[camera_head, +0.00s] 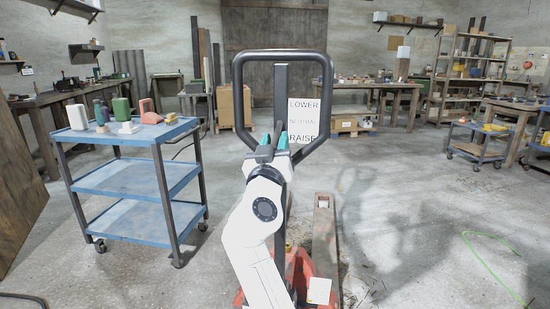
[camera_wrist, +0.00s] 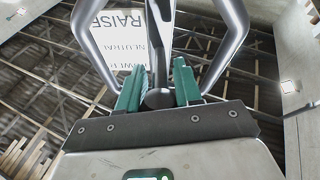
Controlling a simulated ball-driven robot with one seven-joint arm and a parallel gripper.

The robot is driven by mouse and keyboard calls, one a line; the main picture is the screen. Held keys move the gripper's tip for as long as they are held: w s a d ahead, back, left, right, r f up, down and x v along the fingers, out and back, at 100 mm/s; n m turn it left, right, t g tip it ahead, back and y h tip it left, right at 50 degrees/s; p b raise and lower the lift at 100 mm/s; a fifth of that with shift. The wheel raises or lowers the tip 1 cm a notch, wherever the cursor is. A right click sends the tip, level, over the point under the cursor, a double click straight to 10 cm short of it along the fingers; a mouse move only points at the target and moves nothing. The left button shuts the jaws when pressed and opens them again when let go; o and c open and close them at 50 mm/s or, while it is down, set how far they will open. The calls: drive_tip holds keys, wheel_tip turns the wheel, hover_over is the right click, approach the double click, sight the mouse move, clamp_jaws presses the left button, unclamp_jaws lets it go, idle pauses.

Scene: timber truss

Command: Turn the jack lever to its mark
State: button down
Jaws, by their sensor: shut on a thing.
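The pallet jack's handle (camera_head: 327,75) is a dark grey loop on a central post (camera_head: 281,90). A white label (camera_head: 302,118) beside the post reads LOWER, NEUTRAL and RAISE from top to bottom; it shows upside down in the wrist view (camera_wrist: 120,38). My gripper (camera_head: 272,146) is at the bottom of the loop, about level with RAISE. In the wrist view its green fingers (camera_wrist: 158,88) are shut on the dark rounded end of the jack lever (camera_wrist: 158,98). The rest of the lever is mostly hidden, and its exact setting cannot be told.
The jack's orange-red base (camera_head: 300,268) and a worn fork (camera_head: 324,235) lie below and beyond my arm. A blue cart (camera_head: 130,182) with bottles stands at left. Workbenches and shelves line the walls. The floor at right is mostly clear.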

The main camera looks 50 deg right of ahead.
drive_tip(key=shift+w+f+t+b, duration=0.1)
drive_tip(key=shift+f+t+b, duration=0.25)
drive_tip(key=shift+b, duration=0.55)
drive_tip(key=shift+r+b, duration=0.15)
drive_tip(key=shift+b, duration=0.25)
drive_tip(key=c, duration=1.1)
unclamp_jaws()
drive_tip(key=shift+h, duration=0.4)
drive_tip(key=v, duration=1.1)
drive_tip(key=shift+r+b, duration=0.15)
drive_tip(key=shift+b, duration=0.25)
